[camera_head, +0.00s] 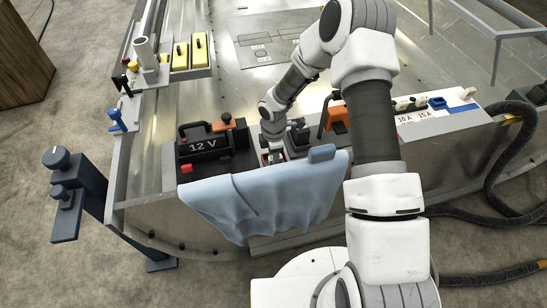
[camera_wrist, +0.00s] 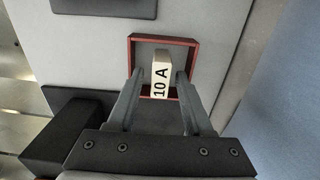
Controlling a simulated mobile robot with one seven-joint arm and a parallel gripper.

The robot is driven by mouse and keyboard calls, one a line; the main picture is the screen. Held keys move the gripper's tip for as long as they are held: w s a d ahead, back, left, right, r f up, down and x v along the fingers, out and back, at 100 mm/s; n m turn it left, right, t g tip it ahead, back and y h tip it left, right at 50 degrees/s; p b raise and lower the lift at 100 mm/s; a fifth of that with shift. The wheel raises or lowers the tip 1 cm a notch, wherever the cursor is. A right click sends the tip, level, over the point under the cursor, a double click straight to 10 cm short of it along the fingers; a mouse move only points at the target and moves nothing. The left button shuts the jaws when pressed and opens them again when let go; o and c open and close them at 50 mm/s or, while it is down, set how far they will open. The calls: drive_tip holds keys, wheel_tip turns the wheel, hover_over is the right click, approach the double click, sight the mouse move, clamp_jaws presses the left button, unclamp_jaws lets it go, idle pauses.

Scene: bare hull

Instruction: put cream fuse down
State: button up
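The cream fuse (camera_wrist: 160,76), marked 10 A, is inside a small red-rimmed square (camera_wrist: 190,44) on a light grey surface in the wrist view. My gripper (camera_wrist: 161,78) is open, with one finger on each side of the fuse and a narrow gap showing on both sides. In the head view my gripper (camera_head: 273,150) points down at the red-rimmed square, just right of the black 12 V box; the fuse is hidden there.
The black 12 V box (camera_head: 205,148) stands close left of my gripper. A blue cloth (camera_head: 265,205) hangs over the front edge. An orange item (camera_head: 337,117) and a white panel (camera_head: 440,112) labelled 10 A and 15 A lie to the right. Yellow blocks (camera_head: 190,52) sit back left.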

drive_tip(key=s+d+r+m+t+h+p, duration=0.1)
drive_tip(key=s+d+r+m, duration=0.15)
drive_tip(key=r, duration=0.95)
drive_tip(key=s+d+r+m+t+p, duration=0.1)
drive_tip(key=s+d+r+m+p, duration=0.2)
drive_tip(key=r, duration=0.8)
drive_tip(key=s+d+r+m+t+h, duration=0.1)
drive_tip(key=s+d+r+m, duration=0.2)
drive_tip(key=r, duration=0.9)
drive_tip(key=s+d+r+m+t+y, duration=0.1)
drive_tip(key=s+r+m, duration=0.4)
drive_tip(key=s, duration=0.3)
drive_tip(key=s+d+r+m+t+y, duration=0.1)
drive_tip(key=s+r+m, duration=0.4)
drive_tip(key=s+m, duration=0.1)
drive_tip(key=shift+s+r+m+t, duration=0.15)
drive_tip(key=shift+s+m+t, duration=0.2)
drive_tip(key=shift+s, duration=0.55)
